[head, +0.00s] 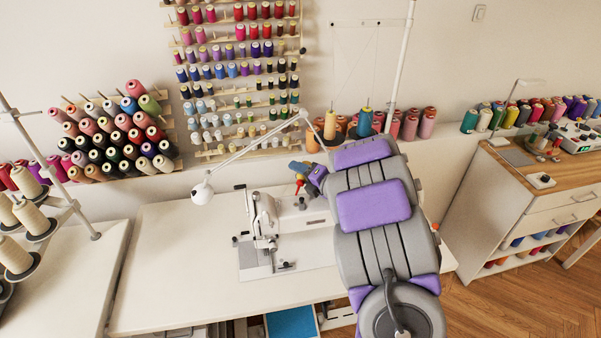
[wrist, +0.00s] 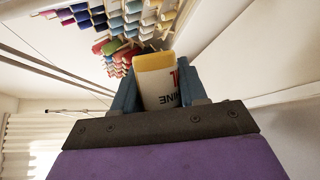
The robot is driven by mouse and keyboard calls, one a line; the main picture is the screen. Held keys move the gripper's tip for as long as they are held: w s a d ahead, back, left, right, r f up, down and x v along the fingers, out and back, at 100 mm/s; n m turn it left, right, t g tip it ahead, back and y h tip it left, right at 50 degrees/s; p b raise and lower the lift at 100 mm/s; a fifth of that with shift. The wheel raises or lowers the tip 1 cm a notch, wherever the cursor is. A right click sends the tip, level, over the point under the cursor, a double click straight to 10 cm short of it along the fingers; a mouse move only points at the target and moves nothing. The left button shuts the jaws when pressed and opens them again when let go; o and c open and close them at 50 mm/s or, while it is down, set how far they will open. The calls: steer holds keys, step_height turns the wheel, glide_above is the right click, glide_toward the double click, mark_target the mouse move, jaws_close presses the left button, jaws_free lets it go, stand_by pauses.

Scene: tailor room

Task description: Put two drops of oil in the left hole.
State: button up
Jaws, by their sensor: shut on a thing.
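The white sewing machine (head: 264,218) stands on the white table, left of my arm in the head view. Its holes are too small to make out. My gripper (head: 301,172) is above the table, just right of the machine's upper part. It also shows in the wrist view (wrist: 157,95), with blue fingers shut on a pale bottle (wrist: 156,88) with a yellow end and dark and red lettering. In the head view, a small red part (head: 299,186) shows below the gripper, seemingly the bottle's nozzle end, pointing downward. My arm hides part of the table.
A white lamp (head: 202,193) on a jointed arm hangs over the table, left of the machine. Thread racks (head: 235,75) cover the wall behind. Cone stands (head: 40,235) are at left. A wooden-topped cabinet (head: 540,165) stands at right. The table's left part (head: 180,255) is clear.

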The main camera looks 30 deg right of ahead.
steer(key=shift+p, duration=0.9)
steer(key=shift+d+f+m+g+p, duration=0.1)
steer(key=shift+m+g+p, duration=0.45)
steer(key=shift+p, duration=0.6)
steer(key=shift+m+p, duration=0.25)
steer(key=shift+p, duration=0.5)
steer(key=shift+f+p, duration=0.1)
steer(key=shift+p, duration=0.3)
steer(key=shift+f+m+g+p, duration=0.2)
steer(key=shift+m+g+p, duration=0.25)
steer(key=shift+p, duration=0.6)
steer(key=shift+f+y, duration=0.25)
steer(key=shift+y, duration=0.15)
steer(key=m+p, duration=0.1)
steer(key=p, duration=0.4)
steer(key=shift+r+g, duration=0.4)
steer(key=p, duration=0.2)
steer(key=m+g+p, duration=0.1)
steer(key=p, duration=0.1)
steer(key=shift+s+a+r+y+p, duration=0.25)
steer(key=shift+a+y+p, duration=0.1)
steer(key=shift+y+p, duration=0.05)
steer(key=m+p, duration=0.1)
steer(key=p, duration=0.3)
steer(key=shift+s+a+r+g, duration=0.15)
steer(key=shift+g, duration=0.25)
